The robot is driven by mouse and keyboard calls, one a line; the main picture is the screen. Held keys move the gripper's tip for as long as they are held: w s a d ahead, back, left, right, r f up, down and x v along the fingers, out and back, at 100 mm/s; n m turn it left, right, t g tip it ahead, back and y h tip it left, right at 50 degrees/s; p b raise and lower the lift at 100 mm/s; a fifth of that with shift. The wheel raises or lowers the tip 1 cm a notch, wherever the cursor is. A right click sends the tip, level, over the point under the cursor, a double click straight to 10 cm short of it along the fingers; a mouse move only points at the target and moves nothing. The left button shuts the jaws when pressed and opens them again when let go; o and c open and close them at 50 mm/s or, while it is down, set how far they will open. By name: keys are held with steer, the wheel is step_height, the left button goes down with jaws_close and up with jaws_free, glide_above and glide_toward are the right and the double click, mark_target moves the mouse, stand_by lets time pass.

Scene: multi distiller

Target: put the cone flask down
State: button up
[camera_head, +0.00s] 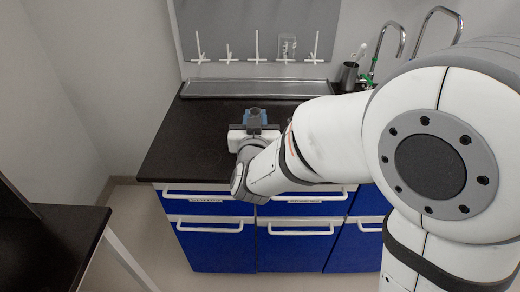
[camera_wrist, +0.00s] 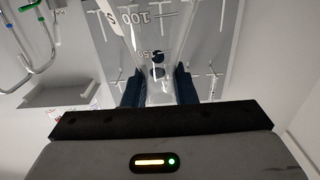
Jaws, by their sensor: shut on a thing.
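The clear cone flask (camera_wrist: 143,30) shows in the wrist view, with printed volume marks that read upside down. My gripper (camera_wrist: 158,88) is shut on it, with one dark blue finger on each side of its narrow part. The flask cannot be made out clearly there. I cannot tell whether its base touches the worktop.
A grey metal tray (camera_head: 225,88) runs along the back of the worktop, below a grey pegboard (camera_head: 245,25) with white pegs and a small glass vessel (camera_head: 287,46). A dark cup (camera_head: 348,75) and taps (camera_head: 390,40) stand at the back right. The worktop left of my gripper is clear.

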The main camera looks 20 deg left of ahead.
step_height(320, 180, down, 8)
steer(key=shift+r+b, duration=0.25)
steer(key=shift+b, duration=0.05)
steer(key=shift+f, duration=0.2)
steer(key=o, duration=0.9)
steer(key=shift+r, duration=0.15)
